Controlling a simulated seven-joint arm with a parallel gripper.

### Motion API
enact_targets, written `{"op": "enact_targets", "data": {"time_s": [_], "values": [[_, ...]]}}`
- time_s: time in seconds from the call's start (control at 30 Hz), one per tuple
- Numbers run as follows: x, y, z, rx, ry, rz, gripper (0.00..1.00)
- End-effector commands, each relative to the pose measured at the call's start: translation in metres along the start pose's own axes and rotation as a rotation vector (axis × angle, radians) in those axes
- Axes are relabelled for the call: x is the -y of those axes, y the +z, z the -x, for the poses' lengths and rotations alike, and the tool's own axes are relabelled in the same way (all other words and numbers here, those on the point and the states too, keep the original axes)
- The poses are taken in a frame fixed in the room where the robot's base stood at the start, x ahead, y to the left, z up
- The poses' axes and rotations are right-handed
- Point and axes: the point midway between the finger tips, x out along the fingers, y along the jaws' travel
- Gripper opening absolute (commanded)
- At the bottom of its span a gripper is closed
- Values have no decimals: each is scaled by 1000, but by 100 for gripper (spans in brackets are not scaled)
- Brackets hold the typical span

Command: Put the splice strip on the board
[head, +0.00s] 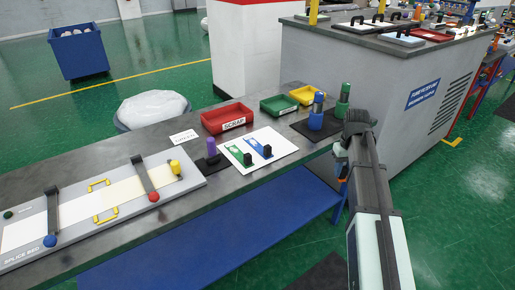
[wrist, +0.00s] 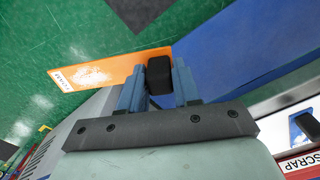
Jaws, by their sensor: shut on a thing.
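My gripper (wrist: 160,82) is shut on the black block of an orange strip (wrist: 105,72), which I take to be the splice strip. The strip sticks out to the left, with a white patch and small print at its end. In the head view my gripper (head: 352,128) is past the bench's right end; the strip cannot be made out there. The white board (head: 285,143) lies flat on the bench, left of my gripper. It bears a green strip (head: 236,152) and a blue strip (head: 259,144), each with a black block. Part of it shows in the wrist view (wrist: 285,105).
A red scrap bin (head: 227,118), green bin (head: 279,105) and yellow bin (head: 304,95) stand behind the board. A purple-topped post (head: 212,150) is left of it; blue and green bottles (head: 317,115) stand right. The splice bed (head: 100,205) fills the bench's left.

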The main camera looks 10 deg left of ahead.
Motion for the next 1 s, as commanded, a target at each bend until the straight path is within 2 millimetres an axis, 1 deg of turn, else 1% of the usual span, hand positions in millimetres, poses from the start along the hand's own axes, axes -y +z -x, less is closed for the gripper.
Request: {"op": "enact_targets", "data": {"time_s": [0.03,0.1,0.4,0.57,0.6,0.7,1.0], "values": [[-7,14,-3,0,0,-35,0],[-15,25,-5,0,0,-77,0],[-39,65,-13,0,0,-217,0],[-47,84,-17,0,0,-283,0],[-45,89,-18,0,0,-297,0],[-35,80,-16,0,0,-276,0],[-4,63,-10,-1,0,-219,0]]}}
